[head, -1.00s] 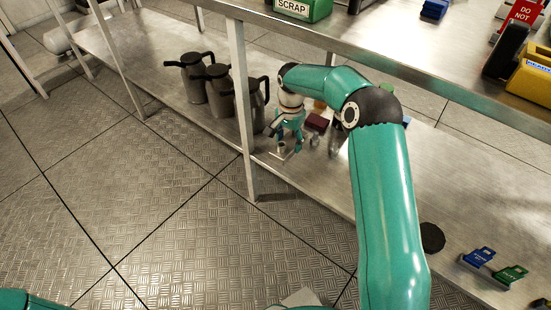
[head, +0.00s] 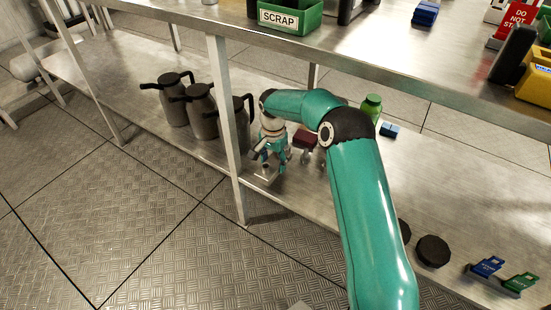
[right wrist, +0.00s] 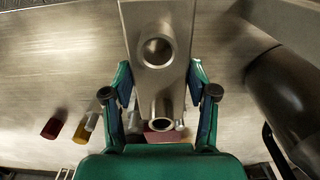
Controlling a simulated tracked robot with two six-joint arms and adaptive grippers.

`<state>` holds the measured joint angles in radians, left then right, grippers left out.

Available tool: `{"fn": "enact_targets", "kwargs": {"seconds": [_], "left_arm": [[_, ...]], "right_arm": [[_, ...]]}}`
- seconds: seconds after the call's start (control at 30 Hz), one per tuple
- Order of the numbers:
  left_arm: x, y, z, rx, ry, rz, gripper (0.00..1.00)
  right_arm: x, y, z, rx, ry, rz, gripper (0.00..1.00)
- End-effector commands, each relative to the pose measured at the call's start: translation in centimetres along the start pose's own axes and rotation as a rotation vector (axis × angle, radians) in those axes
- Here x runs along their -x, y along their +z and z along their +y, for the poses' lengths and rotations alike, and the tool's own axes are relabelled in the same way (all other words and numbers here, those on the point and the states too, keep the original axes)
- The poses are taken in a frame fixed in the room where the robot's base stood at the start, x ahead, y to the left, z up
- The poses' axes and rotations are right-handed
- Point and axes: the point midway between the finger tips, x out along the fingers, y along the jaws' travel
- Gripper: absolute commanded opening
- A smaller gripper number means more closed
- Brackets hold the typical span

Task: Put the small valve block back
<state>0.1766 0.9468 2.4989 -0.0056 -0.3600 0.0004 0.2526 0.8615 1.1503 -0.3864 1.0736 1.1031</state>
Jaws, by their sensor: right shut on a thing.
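My right gripper (head: 270,162) is over the lower steel shelf (head: 375,185), just right of a table leg. In the right wrist view my right gripper (right wrist: 160,88) is shut on a grey metal valve block (right wrist: 160,18). The block has a round port on its face and a pipe-like stub between the fingers. In the head view the valve block (head: 264,179) is small and partly hidden by the fingers. I cannot tell whether it touches the shelf. My left gripper is not in view.
Several dark metal jugs (head: 202,112) stand close left of the gripper, behind the table leg (head: 228,130). A dark red block (head: 305,140) is close on its right.

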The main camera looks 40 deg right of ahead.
Motion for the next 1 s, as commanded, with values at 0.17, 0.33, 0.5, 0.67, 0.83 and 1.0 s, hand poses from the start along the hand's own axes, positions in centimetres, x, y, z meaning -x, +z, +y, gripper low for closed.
{"fn": "enact_targets", "kwargs": {"seconds": [0.17,0.33,0.5,0.67,0.83,1.0], "left_arm": [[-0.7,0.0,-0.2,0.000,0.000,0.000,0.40],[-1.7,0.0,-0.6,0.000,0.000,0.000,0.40],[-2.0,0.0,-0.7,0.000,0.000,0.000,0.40],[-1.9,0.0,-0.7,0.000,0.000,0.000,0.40],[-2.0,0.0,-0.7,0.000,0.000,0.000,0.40],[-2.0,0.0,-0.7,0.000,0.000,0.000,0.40]], "right_arm": [[-1.4,0.0,-0.2,0.002,-0.004,0.003,0.00],[-3.8,0.0,-0.3,0.002,-0.004,0.004,0.00],[-4.8,0.0,-0.3,0.003,-0.005,0.004,0.00],[-4.7,0.0,-0.3,0.002,-0.005,0.004,0.00],[-5.1,0.1,-0.2,0.003,0.000,0.001,0.61],[-5.0,0.1,-0.2,0.003,0.000,0.001,0.83]]}}
